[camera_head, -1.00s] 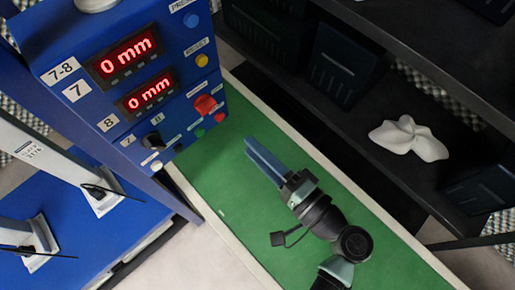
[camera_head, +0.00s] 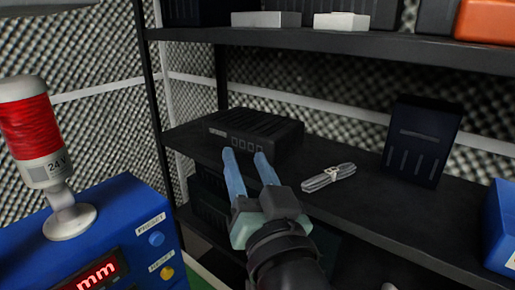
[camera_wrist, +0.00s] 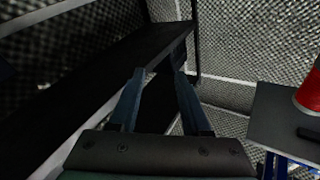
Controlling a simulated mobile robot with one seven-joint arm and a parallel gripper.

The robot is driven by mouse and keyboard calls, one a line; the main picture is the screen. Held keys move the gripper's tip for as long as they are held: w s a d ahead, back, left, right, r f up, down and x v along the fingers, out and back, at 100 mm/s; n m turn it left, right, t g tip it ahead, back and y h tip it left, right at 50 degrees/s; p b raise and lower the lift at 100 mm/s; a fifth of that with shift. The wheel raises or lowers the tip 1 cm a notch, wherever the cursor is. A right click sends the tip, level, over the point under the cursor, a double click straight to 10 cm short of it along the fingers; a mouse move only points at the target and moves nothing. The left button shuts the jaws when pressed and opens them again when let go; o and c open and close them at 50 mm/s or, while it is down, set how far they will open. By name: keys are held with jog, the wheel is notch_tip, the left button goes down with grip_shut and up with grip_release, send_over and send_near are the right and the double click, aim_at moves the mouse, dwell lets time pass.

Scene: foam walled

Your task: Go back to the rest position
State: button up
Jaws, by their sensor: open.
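My gripper (camera_head: 247,168) is open with nothing between its two blue fingers. In the head view it is raised in front of the black shelf (camera_head: 345,205), overlapping the front of a black box-like device (camera_head: 255,133) in the picture. I cannot tell how far apart they are. In the wrist view the gripper (camera_wrist: 156,75) points along a dark shelf toward the textured wall, its fingers apart and empty.
A blue cabinet (camera_head: 95,235) with a red beacon (camera_head: 35,130) stands at the left. On the shelf are a bundled grey cable (camera_head: 329,178), a dark upright box (camera_head: 422,140) and a blue box (camera_head: 500,225). An upper shelf (camera_head: 330,42) holds boxes, one orange (camera_head: 487,20).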

jog(key=s+r+t+h, duration=0.2)
jog(key=s+r+t, duration=0.15)
jog(key=r, duration=0.45)
jog(key=s+d+r+t+h, duration=0.1)
jog(key=s+r+t+h, duration=0.1)
jog(key=s+r, duration=0.45)
jog(key=s+r+t+h, duration=0.1)
jog(key=s+r+t, duration=0.2)
jog(key=r, duration=0.6)
notch_tip(320, 180, up, 13)
jog(key=p, duration=1.4)
jog(key=shift+w+d+n, duration=0.2)
jog(key=shift+w+n, duration=0.2)
jog(key=shift+w, duration=0.05)
jog(key=shift+a, duration=0.1)
